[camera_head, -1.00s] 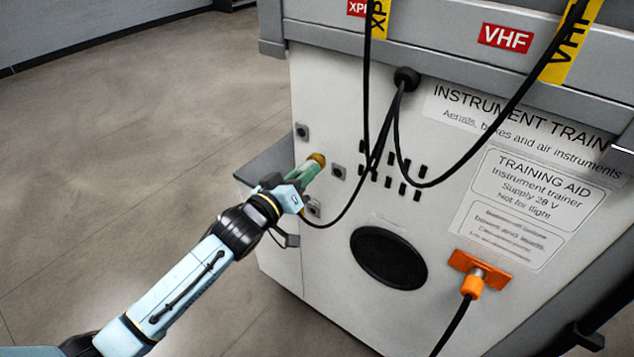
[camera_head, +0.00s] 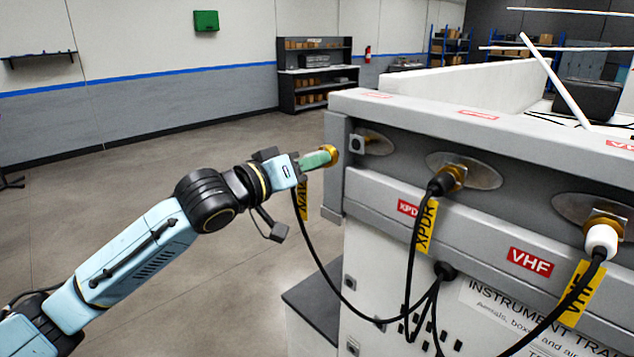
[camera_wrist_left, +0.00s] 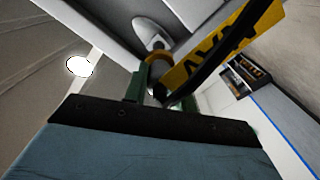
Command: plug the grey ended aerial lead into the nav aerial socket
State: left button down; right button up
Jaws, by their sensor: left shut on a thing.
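My left gripper (camera_head: 318,160) has green fingers shut on the aerial lead (camera_head: 318,262), near its gold connector ring (camera_head: 329,154). The lead's yellow tag (camera_head: 303,198) hangs below the fingers, and its black cable loops down to the trainer. In the left wrist view the gold ring (camera_wrist_left: 158,58) sits beyond the fingers, with the tag (camera_wrist_left: 225,45) beside it. The leftmost aerial socket (camera_head: 372,139), on an oval plate, is just right of the connector, and a gap shows between them. The grey of the lead's end is mostly hidden. My right gripper is out of view.
A black-ended XPDR lead (camera_head: 441,184) and a white-ended VHF lead (camera_head: 601,241) are plugged in farther right. The trainer's grey upper ledge (camera_head: 480,125) overhangs the sockets. Open floor (camera_head: 110,190) lies left of the trainer.

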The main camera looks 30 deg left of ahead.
aim_at(336, 152)
pick_arm(q)
jog(key=shift+x, duration=2.4)
jog(key=shift+x, duration=0.8)
jog(key=shift+w+r, duration=0.15)
jog(key=shift+r, duration=0.1)
jog(key=shift+r, duration=0.15)
